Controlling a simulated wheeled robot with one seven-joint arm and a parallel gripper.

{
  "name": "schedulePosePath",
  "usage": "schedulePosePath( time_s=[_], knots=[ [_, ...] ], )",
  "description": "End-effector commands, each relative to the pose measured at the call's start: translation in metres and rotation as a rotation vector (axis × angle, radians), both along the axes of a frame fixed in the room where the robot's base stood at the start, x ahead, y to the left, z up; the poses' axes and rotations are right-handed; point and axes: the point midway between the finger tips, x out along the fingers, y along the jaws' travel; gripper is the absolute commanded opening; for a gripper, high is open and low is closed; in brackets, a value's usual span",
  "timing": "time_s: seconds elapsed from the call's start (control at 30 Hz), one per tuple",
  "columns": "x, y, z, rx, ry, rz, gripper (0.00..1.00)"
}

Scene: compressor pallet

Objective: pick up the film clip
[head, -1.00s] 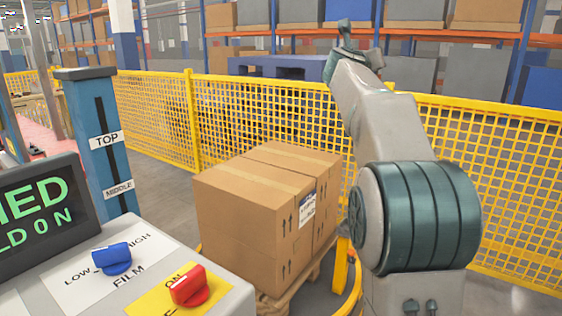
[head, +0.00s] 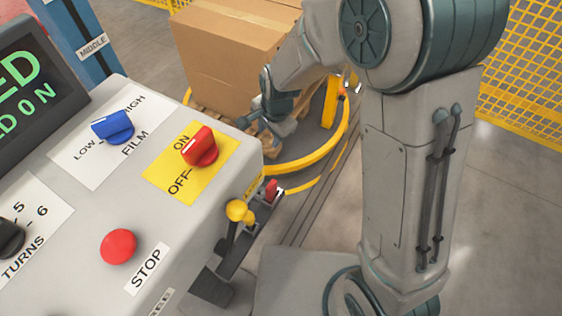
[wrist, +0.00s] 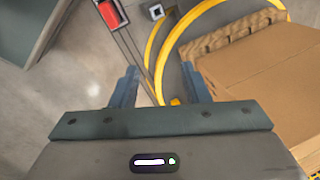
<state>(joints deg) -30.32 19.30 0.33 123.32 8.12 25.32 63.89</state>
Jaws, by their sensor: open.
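A small red piece (head: 272,190) sits in a dark holder beside the console, low in the head view. It looks like the film clip, though it is too small to be sure. A red block, apparently the same piece, is at the top of the wrist view (wrist: 112,13), ahead and left of my fingers. My gripper (head: 262,118) is in front of the boxes in the head view, above and apart from the red piece. In the wrist view my gripper (wrist: 160,82) has its two fingers apart with nothing between them.
The console (head: 75,220) with knobs and a red stop button (head: 118,246) fills the left. A yellow-knobbed lever (head: 237,211) stands beside the holder. Boxes (head: 215,55) rest on a pallet inside a yellow ring (head: 325,150). A yellow mesh fence (head: 525,75) stands at right.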

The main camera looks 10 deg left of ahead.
Motion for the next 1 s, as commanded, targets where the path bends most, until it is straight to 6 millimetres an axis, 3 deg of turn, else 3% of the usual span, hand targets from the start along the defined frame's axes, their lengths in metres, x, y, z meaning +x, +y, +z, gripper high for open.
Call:
schedulePosePath(
  time_s=[0.03,0.1,0.23,0.6,1.0],
  knots=[
    [-0.024,0.000,-0.018,-0.054,0.042,0.090,0.42],
    [-0.048,-0.003,-0.031,-0.115,0.083,0.191,0.42],
    [-0.070,-0.009,-0.043,-0.177,0.123,0.293,0.42],
    [-0.074,-0.009,-0.109,-0.189,0.132,0.312,0.42],
    [-0.072,-0.006,-0.146,-0.187,0.128,0.311,0.42]
  ],
)
